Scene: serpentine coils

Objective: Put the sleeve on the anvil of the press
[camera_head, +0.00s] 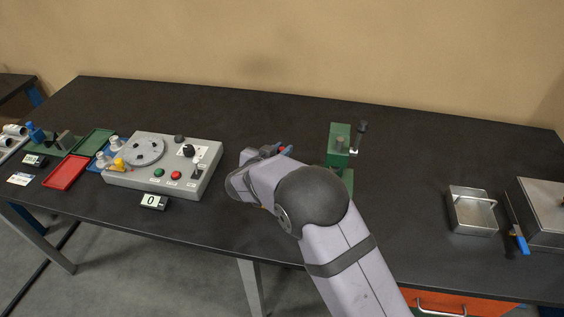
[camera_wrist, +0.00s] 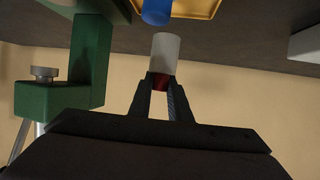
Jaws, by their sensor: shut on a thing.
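My gripper (camera_wrist: 163,88) is shut on a pale cylindrical sleeve (camera_wrist: 166,50), with dark red showing at its end between the fingertips. The sleeve stands out from the fingers and is apart from the press in the wrist view. The green press (camera_head: 340,145) with its dark lever stands just right of my gripper (camera_head: 283,150) in the head view. Its green frame also shows at the left of the wrist view (camera_wrist: 88,60). I cannot make out the anvil clearly. In the head view my own arm hides most of the gripper and the sleeve.
A grey control box (camera_head: 165,168) stands left, with red (camera_head: 66,172) and green (camera_head: 95,141) trays beyond it. A metal basket (camera_head: 471,211) and lidded box (camera_head: 540,205) stand right. A blue object (camera_wrist: 157,12) and yellow tray (camera_wrist: 195,8) show at the wrist view's top.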

